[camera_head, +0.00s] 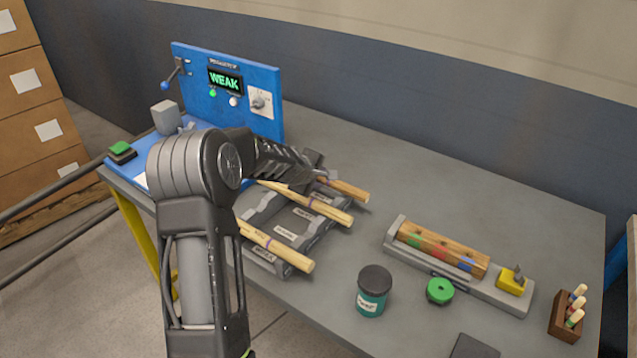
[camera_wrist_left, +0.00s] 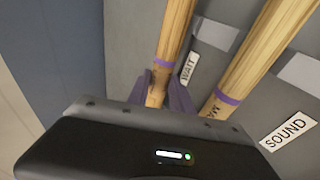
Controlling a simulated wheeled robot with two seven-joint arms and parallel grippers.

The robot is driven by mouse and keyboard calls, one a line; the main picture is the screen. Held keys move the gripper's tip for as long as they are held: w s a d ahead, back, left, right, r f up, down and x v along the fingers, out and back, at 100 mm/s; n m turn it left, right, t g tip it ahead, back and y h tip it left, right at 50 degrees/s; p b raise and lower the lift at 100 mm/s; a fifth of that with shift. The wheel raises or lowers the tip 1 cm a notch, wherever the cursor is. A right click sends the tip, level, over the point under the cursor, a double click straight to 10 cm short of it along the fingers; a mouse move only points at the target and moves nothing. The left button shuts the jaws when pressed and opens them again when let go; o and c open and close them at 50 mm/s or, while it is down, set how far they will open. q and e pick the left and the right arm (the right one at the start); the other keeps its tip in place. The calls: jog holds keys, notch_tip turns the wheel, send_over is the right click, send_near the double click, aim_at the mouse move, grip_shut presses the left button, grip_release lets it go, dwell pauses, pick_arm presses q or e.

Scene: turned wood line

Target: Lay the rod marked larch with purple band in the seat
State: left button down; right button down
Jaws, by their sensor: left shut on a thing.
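Several pale wooden rods lie on a dark grey rack with labelled rests (camera_head: 289,233). My left gripper (camera_head: 312,168) is over the far end of the rack. In the left wrist view its fingers (camera_wrist_left: 167,95) are shut on a rod (camera_wrist_left: 174,40) with a purple band; its marking is too small to read. The held rod's end (camera_head: 347,189) shows in the head view. A second purple-banded rod (camera_wrist_left: 252,55) lies beside it. Rack labels there read WAIT and SOUND. I cannot tell whether the held rod is clear of its rest. The seat cannot be identified for certain.
A blue machine (camera_head: 262,122) with a lever, dial and display reading WEAK stands at the back left. To the right are a green jar (camera_head: 371,292), a green round piece (camera_head: 440,291), a grey tray (camera_head: 400,256) with a wooden block, and a small holder (camera_head: 564,322). The back right is clear.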

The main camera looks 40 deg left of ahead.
pick_arm(q)
jog(key=shift+f, duration=0.6)
jog(key=shift+f, duration=0.1)
jog(key=c, duration=1.6)
grip_release()
jog(key=shift+f, duration=0.15)
jog(key=o, duration=0.5)
jog(key=shift+r, duration=0.25)
jog(key=shift+s+r, duration=0.1)
jog(key=p+v, duration=0.1)
jog(key=v, duration=0.9)
jog(key=shift+s+r, duration=0.2)
jog(key=shift+r, duration=0.15)
jog(key=shift+s+d+r, duration=0.15)
jog(key=shift+s+r, duration=0.1)
jog(key=shift+s, duration=0.2)
